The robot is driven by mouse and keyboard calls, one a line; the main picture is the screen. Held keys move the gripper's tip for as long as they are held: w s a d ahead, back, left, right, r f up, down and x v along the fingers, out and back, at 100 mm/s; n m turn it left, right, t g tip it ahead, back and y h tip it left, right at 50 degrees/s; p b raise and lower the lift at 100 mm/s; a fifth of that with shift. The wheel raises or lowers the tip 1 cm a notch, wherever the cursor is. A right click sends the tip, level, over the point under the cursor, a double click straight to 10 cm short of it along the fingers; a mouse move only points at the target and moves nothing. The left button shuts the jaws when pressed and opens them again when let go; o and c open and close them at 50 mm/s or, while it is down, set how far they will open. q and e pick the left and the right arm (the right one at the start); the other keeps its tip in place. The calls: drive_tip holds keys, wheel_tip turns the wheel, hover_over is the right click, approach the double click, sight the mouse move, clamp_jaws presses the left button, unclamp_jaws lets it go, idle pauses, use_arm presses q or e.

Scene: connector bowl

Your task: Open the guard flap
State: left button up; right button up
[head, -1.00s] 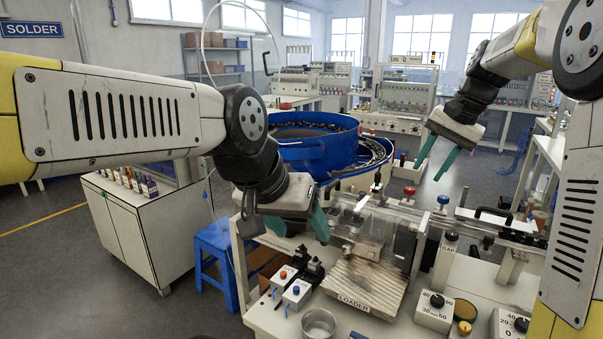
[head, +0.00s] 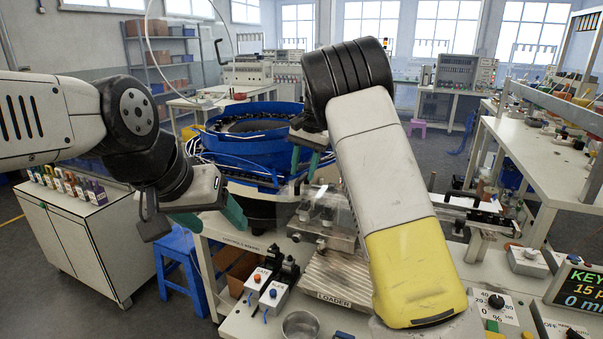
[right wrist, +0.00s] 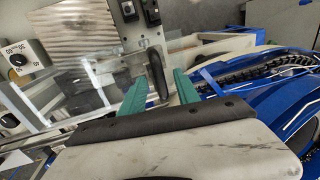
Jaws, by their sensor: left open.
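The guard flap (head: 338,212) looks like a clear panel over the loader (head: 338,279). My right forearm hides part of both in the head view. In the right wrist view the clear panel (right wrist: 108,72) lies left of the fingers, and a dark upright handle (right wrist: 157,76) shows between the fingertips. My right gripper (head: 306,163) is open above the far side of the flap; it also shows in the right wrist view (right wrist: 158,84). I cannot tell whether its fingers touch the handle. My left gripper (head: 212,222) is open and empty, left of the loader.
A blue feeder bowl (head: 245,150) stands behind the flap, close to my right gripper. Two small switch boxes (head: 272,298) and a metal cup (head: 300,324) sit at the bench front. A blue stool (head: 180,260) stands on the left. A key display (head: 578,288) is at right.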

drive_tip(key=shift+f, duration=0.6)
drive_tip(key=shift+c, duration=0.2)
clamp_jaws()
idle(0.9)
